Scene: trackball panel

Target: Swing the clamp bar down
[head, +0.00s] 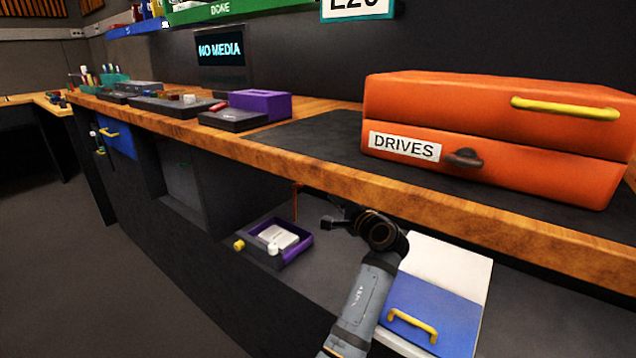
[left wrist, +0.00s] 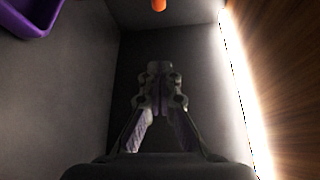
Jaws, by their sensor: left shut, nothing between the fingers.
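A thin orange bar (head: 296,200) stands roughly upright at the back of a purple-walled tray (head: 306,240) in the open bay below the worktop; I take it to be the clamp bar. A pale block (head: 279,236) lies in the tray. My left gripper (head: 328,222) is to the right of the bar, apart from it. In the left wrist view my left gripper (left wrist: 158,70) is shut and empty. An orange rounded end (left wrist: 159,5), probably the bar's, shows beyond the fingertips at the top edge. The purple tray wall (left wrist: 40,25) shows at upper left. My right gripper is not in view.
The wooden worktop edge (head: 240,150) runs just above my gripper. A yellow knob (head: 239,244) and a white knob (head: 272,249) are at the tray's front. A blue drawer front with a yellow handle (head: 413,325) is right of my arm. An orange DRIVES case (head: 490,130) sits on top.

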